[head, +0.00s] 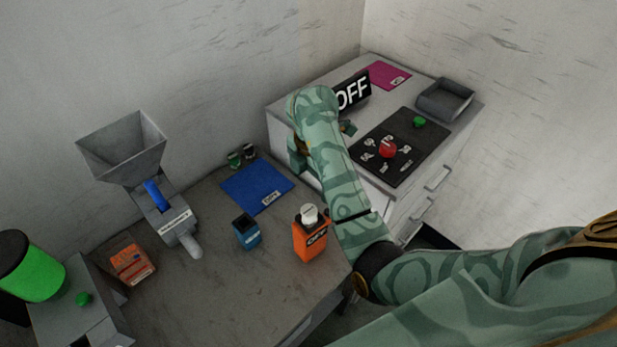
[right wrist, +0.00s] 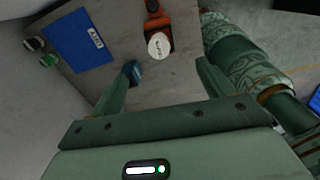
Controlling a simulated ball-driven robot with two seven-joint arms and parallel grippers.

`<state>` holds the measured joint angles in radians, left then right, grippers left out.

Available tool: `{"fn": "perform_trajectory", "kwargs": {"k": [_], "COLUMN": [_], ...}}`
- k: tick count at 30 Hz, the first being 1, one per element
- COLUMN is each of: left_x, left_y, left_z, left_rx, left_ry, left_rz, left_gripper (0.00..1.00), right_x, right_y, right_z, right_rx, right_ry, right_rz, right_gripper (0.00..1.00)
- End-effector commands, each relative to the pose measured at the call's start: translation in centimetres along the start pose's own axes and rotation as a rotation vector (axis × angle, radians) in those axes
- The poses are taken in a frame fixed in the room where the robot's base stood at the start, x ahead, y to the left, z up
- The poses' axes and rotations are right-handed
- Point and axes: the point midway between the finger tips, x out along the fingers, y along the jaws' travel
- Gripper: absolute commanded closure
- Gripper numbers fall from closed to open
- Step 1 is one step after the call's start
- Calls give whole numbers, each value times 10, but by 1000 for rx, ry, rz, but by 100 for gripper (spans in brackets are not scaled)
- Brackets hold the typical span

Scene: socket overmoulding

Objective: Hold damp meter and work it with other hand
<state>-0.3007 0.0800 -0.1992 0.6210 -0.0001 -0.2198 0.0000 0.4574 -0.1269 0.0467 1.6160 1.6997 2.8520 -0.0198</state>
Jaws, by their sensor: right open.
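An orange hand-held device (head: 310,242), which I take to be the damp meter, stands upright on the grey table. It has a dark label and a round white knob (head: 309,213) on top. The device also shows in the right wrist view (right wrist: 155,18), its knob facing the camera. My right gripper (right wrist: 166,66) is open and empty, apart from the device. In the head view my right arm passes just right of the device and mostly hides that gripper. A small blue box (head: 246,231) stands left of the device; my finger partly covers it in the wrist view. My left gripper is not in view.
A blue mat (head: 255,185) lies behind the blue box. A grey hopper machine (head: 122,145) and an orange box (head: 131,263) are at left. A cabinet behind carries a black panel (head: 402,150), an OFF sign (head: 352,92) and a grey tray (head: 446,98).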

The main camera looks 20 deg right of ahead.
Motion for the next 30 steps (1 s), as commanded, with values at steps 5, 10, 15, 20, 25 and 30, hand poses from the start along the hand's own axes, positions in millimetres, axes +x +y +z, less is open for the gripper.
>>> {"fn": "perform_trajectory", "kwargs": {"k": [5,10,15,20,25,30], "left_x": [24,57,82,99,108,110], "left_y": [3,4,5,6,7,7], "left_z": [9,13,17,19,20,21], "left_rx": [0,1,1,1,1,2], "left_ry": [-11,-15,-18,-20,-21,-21], "left_rz": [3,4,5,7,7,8], "left_gripper": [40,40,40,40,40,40], "right_x": [27,68,108,138,157,163], "right_y": [0,0,-1,0,0,0], "right_z": [-1,-1,-1,-1,-1,-1], "right_rx": [2,0,1,0,0,1], "right_ry": [5,6,6,5,4,3], "right_rz": [0,-3,-4,-4,-2,-1], "right_gripper": [20,20,20,20,20,20]}}
